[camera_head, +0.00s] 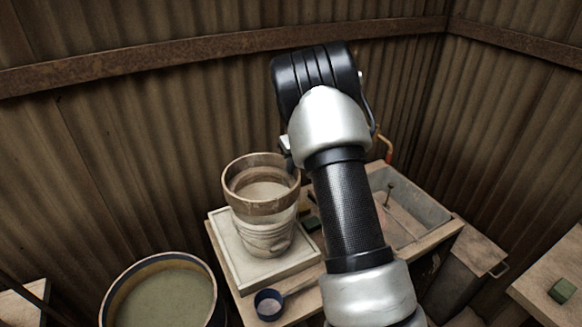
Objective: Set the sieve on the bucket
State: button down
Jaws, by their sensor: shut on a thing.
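The sieve (262,208), a round brown wooden hoop with a pale inside, is left of my arm. It is over the mouth of the bucket (265,240), a pale, see-through-looking vessel with ridges low on its side. Hoop and bucket overlap in the picture, so I cannot tell whether the sieve rests on the rim or hangs just above. My gripper (287,158) is mostly hidden behind my own wrist, at the right edge of the hoop, and is shut on the sieve. The fingertips are not clear.
The bucket stands on a pale square board (240,265) on a wooden bench. A dark-blue cup (268,304) with a handle is in front. A large round tub (165,298) is lower left. A grey basin (412,190) is right of my arm. Corrugated walls close off the back.

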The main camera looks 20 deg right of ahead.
aim_at(294, 177)
jog(key=shift+s+f+b, duration=0.1)
jog(key=shift+f+b, duration=0.45)
jog(key=shift+f, duration=0.05)
notch_tip(294, 177, down, 3)
jog(key=b, duration=0.3)
jog(key=shift+f, duration=0.3)
jog(key=shift+f, duration=0.25)
jog(key=c, duration=1.9)
grip_release()
jog(key=shift+o, duration=0.2)
jog(key=shift+f, duration=0.1)
